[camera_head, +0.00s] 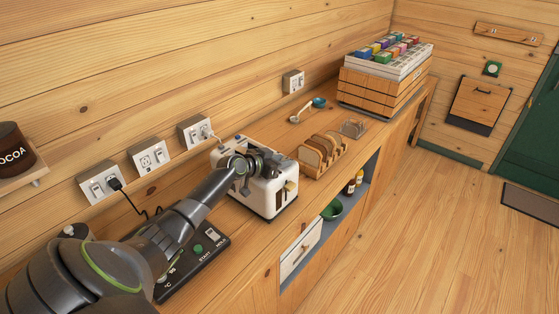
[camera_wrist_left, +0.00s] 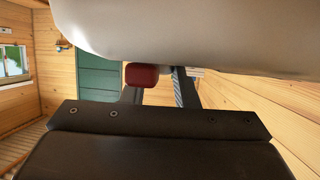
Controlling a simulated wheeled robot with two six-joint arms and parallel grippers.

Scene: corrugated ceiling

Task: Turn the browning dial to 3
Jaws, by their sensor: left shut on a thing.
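The white toaster (camera_head: 268,200) stands on the wooden counter, with a beige lever on its near right end. My left gripper (camera_head: 276,162) reaches over the toaster from the left, at its upper part. In the left wrist view a pale rounded surface fills the top, very close. My left gripper also shows there (camera_wrist_left: 160,88), with a dark red knob-like part (camera_wrist_left: 142,75) at its fingers. I take this part for the browning dial. The dial's markings and pointer are hidden. My right gripper is not in view.
A toast rack with bread (camera_head: 322,153) stands just right of the toaster. A wooden crate with colourful boxes (camera_head: 385,78) is farther back. A control panel (camera_head: 195,262) lies in front, partly under my arm. Wall sockets (camera_head: 148,156) and a black cord are behind.

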